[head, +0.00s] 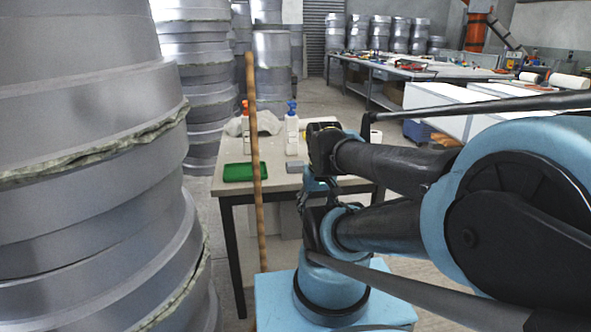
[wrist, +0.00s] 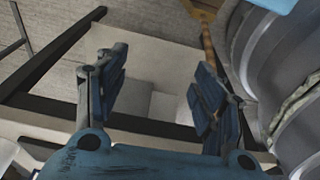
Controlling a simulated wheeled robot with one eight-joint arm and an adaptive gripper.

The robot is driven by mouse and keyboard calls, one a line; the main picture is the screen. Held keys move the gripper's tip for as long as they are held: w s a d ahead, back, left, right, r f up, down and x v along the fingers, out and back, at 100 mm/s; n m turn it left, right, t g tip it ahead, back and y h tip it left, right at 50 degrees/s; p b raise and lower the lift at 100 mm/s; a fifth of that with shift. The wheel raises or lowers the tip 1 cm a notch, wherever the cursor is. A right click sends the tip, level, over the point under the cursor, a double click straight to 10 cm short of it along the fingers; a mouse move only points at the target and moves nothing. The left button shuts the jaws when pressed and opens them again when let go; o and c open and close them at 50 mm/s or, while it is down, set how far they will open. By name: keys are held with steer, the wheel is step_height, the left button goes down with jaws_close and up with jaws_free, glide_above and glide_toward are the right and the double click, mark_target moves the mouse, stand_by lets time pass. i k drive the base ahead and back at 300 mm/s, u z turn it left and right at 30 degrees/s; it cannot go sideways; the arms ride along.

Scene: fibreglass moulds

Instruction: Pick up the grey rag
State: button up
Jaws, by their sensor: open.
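A crumpled light grey cloth, which looks like the grey rag (head: 266,123), lies toward the back of the worktable (head: 232,187) in the head view, behind the wooden pole and left of a white spray bottle. I cannot make it out in the wrist view. My gripper (wrist: 160,62) is open in the wrist view, with nothing between its fingers; beyond them are the pale floor and dark table frame parts. In the head view my gripper is hard to tell apart from my arm links, near the table's front right, apart from the rag.
A green tray (head: 238,172) and a small grey block (head: 300,167) lie near the table's front. The spray bottle (head: 291,130) stands right of the rag. An upright wooden pole (head: 257,205) crosses before the table. Tall stacked grey moulds (head: 85,110) fill the left.

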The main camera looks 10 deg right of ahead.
mark_target(291, 167)
steer(key=u, duration=0.8)
steer(key=k, duration=1.95)
steer(key=z, duration=0.75)
steer(key=i, duration=1.65)
steer(key=u, duration=0.05)
